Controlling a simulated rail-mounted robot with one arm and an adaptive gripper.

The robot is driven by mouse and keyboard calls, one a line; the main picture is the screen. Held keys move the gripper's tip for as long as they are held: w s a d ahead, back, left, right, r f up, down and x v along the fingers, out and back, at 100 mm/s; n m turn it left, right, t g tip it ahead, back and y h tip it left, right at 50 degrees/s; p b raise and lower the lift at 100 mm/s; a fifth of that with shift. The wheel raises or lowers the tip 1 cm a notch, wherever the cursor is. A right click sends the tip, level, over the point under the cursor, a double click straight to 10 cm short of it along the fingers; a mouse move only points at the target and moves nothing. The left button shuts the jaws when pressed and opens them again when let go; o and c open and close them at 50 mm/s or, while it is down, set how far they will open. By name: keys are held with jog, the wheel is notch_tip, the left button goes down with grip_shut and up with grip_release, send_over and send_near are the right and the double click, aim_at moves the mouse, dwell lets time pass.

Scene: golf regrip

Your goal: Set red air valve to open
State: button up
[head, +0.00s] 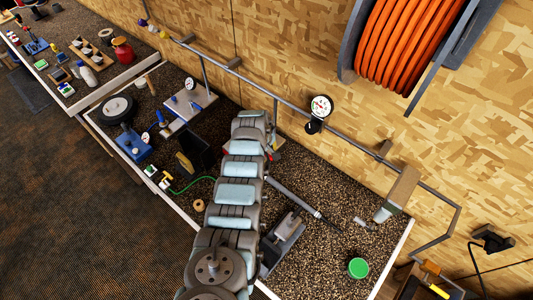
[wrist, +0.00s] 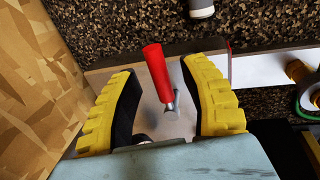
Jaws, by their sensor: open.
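The red air valve shows in the wrist view as a red handle (wrist: 155,68) on a short metal stem. It stands over a pale grey plate (wrist: 103,78) and leans slightly left at its upper end in the picture. My gripper (wrist: 160,76) is open, with one yellow-backed finger on each side of the handle. Gaps show between the handle and both fingers, and nothing is gripped. I cannot tell the depth between fingertips and handle. In the head view my arm hides most of the valve area; only a small bit of red shows beside it.
The wooden wall (wrist: 45,70) is close on the left in the wrist view. In the head view a pipe rail with a pressure gauge (head: 321,106) runs along the wall above the speckled bench (head: 325,180). A grey tube (head: 295,198) lies right of my arm.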

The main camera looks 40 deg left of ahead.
grip_shut()
jog(key=shift+d+f, duration=0.1)
jog(key=shift+d, duration=0.05)
dwell(0.4)
